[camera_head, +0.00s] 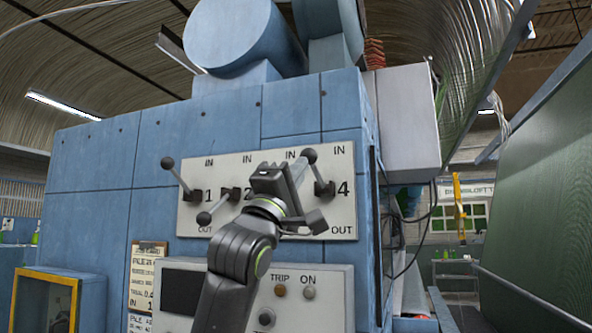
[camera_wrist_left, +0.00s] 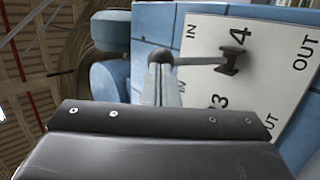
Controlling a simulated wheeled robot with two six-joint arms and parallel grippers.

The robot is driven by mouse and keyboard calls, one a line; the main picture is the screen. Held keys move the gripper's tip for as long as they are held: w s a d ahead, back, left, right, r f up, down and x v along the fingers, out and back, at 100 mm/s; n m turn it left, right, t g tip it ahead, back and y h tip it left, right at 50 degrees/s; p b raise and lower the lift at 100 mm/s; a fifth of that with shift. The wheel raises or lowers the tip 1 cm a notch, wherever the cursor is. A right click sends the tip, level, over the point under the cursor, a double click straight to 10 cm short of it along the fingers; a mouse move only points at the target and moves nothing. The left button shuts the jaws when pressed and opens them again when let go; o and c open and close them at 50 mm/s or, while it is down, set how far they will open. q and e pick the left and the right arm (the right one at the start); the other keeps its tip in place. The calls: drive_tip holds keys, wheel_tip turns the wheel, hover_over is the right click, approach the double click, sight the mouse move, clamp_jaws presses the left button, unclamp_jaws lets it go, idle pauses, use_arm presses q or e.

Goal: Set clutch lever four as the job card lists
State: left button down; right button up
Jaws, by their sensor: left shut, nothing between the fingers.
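Clutch lever four (camera_head: 318,173) is on the white lever panel (camera_head: 255,222), beside the printed 4. Its dark knob is up, toward IN; in the left wrist view the lever (camera_wrist_left: 200,61) also points toward IN. My left gripper (camera_head: 298,165) is in front of the panel, shut and empty, its tips close to that knob. I cannot tell whether they touch it. The job card (camera_head: 147,278) hangs at lower left, its lines too small to read fully. My right gripper is not in view.
Lever one (camera_head: 180,178) has its knob up; lever two (camera_head: 217,207) has its knob down. Lever three is hidden by my gripper. A control box (camera_head: 335,300) with TRIP and ON stands below. Cables hang right of the blue machine (camera_head: 95,215).

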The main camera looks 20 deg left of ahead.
use_arm(q)
wheel_tip(320, 180, up, 3)
drive_tip(key=shift+w+a+r+p, duration=0.1)
drive_tip(key=shift+w+r+p, duration=0.1)
drive_tip(key=shift+p, duration=0.1)
idle(0.4)
drive_tip(key=shift+f, duration=0.1)
